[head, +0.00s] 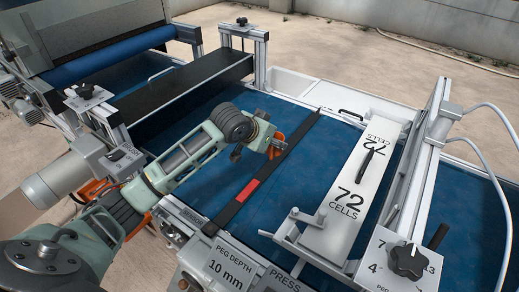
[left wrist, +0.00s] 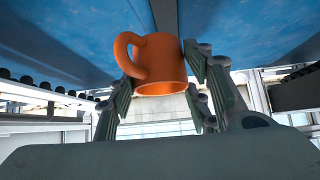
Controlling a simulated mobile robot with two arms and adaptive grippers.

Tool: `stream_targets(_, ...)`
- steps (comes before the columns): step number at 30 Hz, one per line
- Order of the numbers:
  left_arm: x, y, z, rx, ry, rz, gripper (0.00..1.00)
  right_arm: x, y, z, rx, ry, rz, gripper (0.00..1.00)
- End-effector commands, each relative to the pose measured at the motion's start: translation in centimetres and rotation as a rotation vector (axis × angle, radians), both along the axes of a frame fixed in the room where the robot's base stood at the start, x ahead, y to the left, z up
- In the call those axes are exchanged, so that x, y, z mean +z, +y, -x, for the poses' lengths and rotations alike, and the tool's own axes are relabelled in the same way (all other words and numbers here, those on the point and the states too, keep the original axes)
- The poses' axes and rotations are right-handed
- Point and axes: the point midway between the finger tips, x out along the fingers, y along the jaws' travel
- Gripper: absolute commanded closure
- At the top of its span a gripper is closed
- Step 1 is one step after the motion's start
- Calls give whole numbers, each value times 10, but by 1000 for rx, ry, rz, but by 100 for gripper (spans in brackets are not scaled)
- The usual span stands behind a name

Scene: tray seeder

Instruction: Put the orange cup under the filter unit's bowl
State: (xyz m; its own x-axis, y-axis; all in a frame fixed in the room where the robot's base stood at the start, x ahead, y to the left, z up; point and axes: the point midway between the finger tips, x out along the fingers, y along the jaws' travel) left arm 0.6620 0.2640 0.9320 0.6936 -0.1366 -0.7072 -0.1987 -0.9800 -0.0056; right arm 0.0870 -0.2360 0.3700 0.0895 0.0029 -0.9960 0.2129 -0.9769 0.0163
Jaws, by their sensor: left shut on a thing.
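The orange cup (left wrist: 160,62) sits between the finger pads of my left gripper (left wrist: 165,88) in the left wrist view, its handle to the left and its open rim showing. The gripper is shut on it. In the head view my left gripper (head: 273,146) is over the blue belt, beside the dark bar, and hides most of the cup; a small orange part (head: 279,142) shows there. I cannot make out the filter unit or its bowl in either view. My right gripper is not in view.
The blue belt (head: 290,205) runs below the gripper. A dark bar with a red mark (head: 258,182) crosses it. A white plate marked 72 cells (head: 345,205) stands to the right, near a knob panel (head: 405,262). A black crossbeam (head: 190,92) lies behind the arm.

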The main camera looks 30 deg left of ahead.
Motion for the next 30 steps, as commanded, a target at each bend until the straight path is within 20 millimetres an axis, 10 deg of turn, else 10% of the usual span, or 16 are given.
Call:
stream_targets(9,-32,55,-4,1,1,1,85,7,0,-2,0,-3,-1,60)
stream_targets(30,-76,59,-5,0,-2,2,85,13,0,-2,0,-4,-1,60)
